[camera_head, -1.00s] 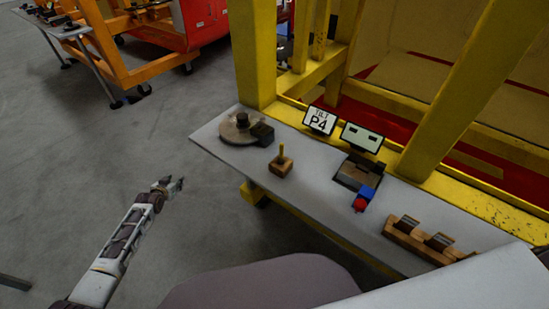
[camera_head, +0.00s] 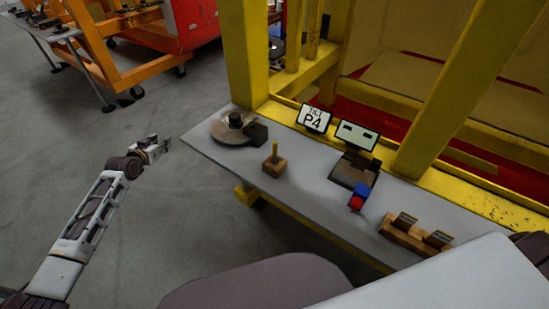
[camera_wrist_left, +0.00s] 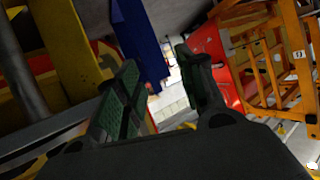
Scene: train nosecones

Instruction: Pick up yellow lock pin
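The yellow lock pin (camera_head: 275,152) stands upright in a small wooden block (camera_head: 275,168) on the grey shelf. My left gripper (camera_head: 164,146) is over the floor, left of the shelf's left end and well apart from the pin. In the left wrist view my left gripper (camera_wrist_left: 160,85) has its two green-padded fingers apart with nothing between them. The pin cannot be made out in the left wrist view. My right gripper does not show.
The grey shelf (camera_head: 222,162) also holds a round disc (camera_head: 226,130), a device with a blue and red part (camera_head: 357,197), and a wooden rack (camera_head: 402,236). Signs and a yellow frame (camera_head: 247,55) stand behind. Open floor (camera_head: 160,215) lies left of the shelf.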

